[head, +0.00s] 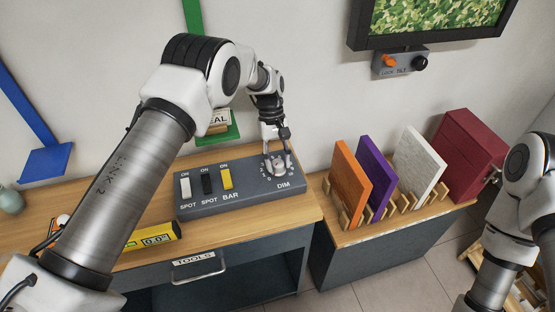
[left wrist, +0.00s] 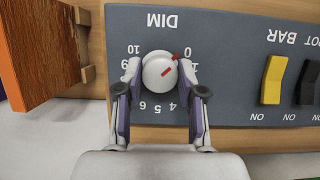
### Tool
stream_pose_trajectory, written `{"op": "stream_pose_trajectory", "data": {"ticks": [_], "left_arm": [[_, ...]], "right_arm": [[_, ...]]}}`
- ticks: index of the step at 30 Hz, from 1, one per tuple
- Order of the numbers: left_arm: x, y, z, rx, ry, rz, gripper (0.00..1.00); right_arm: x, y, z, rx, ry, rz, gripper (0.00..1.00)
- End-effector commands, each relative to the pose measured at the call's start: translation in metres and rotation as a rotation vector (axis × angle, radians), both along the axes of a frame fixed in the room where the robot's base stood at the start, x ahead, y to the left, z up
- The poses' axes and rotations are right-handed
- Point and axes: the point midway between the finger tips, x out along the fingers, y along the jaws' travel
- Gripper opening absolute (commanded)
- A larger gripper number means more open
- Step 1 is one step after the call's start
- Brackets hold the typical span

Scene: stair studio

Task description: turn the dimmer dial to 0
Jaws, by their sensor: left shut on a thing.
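The dimmer dial (head: 279,165) is a pale round knob at the right end of the grey switch panel (head: 236,195), by the label DIM. My left gripper (head: 276,152) reaches down on it from above. In the left wrist view the fingers stand on either side of the white dial (left wrist: 160,72) and are shut on it. That view shows the scale upside down. The dial's red mark points to the upper right, toward the 0, as near as I can tell. The numbers 2 and 3 are hidden by a finger. My right gripper is out of view.
White, black and yellow rocker switches (head: 226,178) sit left of the dial. A yellow level-like tool (head: 153,236) lies at the desk's front. Orange, purple and white panels (head: 420,160) stand in a rack to the right, beside a dark red box (head: 465,148).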

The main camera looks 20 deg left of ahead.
Motion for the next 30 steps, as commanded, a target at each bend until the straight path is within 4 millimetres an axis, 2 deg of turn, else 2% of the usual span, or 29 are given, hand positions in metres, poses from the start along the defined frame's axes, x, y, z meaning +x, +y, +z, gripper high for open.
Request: {"op": "stream_pose_trajectory", "data": {"ticks": [1,3,14,17,27,30], "left_arm": [[-0.002,0.000,-0.002,0.000,0.006,-0.001,0.42],[-0.002,0.000,-0.002,0.001,0.006,-0.001,0.63],[0.002,0.001,0.004,0.000,0.000,-0.001,0.63],[0.007,0.004,0.018,0.000,-0.002,0.000,0.63],[0.033,0.023,0.092,0.001,-0.001,0.000,0.63],[0.036,0.025,0.105,0.000,0.001,0.000,0.63]], "right_arm": [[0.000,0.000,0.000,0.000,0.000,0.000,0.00],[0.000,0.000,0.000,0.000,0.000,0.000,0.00],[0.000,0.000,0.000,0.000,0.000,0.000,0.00],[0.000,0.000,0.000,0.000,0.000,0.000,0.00],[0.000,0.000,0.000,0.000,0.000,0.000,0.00],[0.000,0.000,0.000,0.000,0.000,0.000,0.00]]}}
